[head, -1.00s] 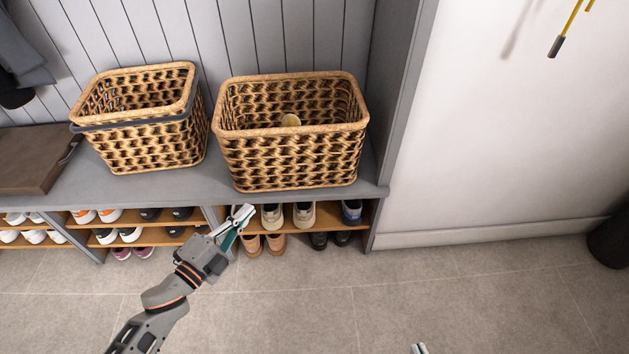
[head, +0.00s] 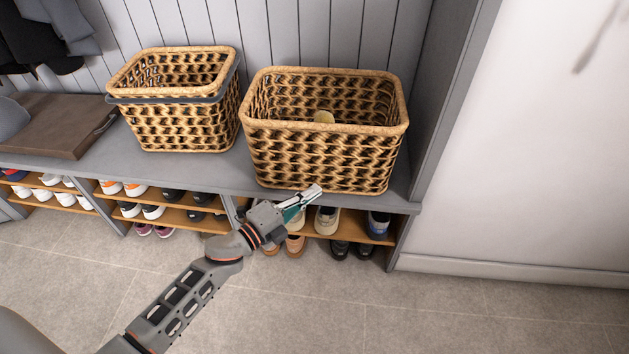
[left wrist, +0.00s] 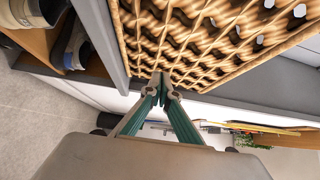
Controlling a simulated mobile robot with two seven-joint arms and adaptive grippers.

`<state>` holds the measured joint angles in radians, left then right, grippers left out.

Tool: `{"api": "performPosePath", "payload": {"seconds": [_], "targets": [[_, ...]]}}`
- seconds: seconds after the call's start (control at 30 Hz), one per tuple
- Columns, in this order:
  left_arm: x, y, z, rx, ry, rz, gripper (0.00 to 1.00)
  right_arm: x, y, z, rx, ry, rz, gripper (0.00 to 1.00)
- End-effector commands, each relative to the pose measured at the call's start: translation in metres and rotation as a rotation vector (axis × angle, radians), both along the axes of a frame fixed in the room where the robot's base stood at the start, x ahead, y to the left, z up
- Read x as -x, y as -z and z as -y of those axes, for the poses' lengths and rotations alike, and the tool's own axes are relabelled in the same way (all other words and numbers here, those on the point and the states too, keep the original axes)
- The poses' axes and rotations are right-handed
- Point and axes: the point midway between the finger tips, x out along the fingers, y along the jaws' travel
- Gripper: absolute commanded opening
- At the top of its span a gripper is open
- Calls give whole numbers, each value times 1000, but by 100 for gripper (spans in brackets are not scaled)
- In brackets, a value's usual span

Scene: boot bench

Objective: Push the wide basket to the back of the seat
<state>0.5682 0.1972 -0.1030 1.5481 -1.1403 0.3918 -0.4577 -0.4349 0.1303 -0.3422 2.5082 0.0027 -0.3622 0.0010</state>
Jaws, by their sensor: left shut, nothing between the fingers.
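The wide basket (head: 330,155) is the larger woven one, upright on the right part of the grey bench seat (head: 228,177), near its front edge. My left gripper (head: 316,190) is shut and empty at the lower front of this basket. In the left wrist view, the fingertips (left wrist: 162,80) are close to the basket's woven wall (left wrist: 190,40); I cannot tell whether they touch. My right gripper is not in view.
A narrower basket (head: 180,125) with a dark band stands to the left, with a gap between. A brown box (head: 60,125) lies further left. A grey side panel (head: 445,110) bounds the seat on the right. Shoes (head: 327,220) fill the shelves below.

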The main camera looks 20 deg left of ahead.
Motion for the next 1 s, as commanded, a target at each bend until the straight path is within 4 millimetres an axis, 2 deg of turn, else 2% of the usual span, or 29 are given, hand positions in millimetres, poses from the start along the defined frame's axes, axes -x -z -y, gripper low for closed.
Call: {"api": "performPosePath", "payload": {"seconds": [0.03,0.1,0.3,0.83,1.0], "targets": [[-9,2,4,-1,1,-2,0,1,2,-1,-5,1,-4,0],[-18,4,-3,-3,0,-4,0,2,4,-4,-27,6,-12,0],[-36,3,-10,-1,0,-4,0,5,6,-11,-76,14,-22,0],[-44,1,-13,0,0,-1,0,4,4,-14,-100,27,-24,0],[-67,3,-22,-3,-1,-3,0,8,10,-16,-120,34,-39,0]]}}
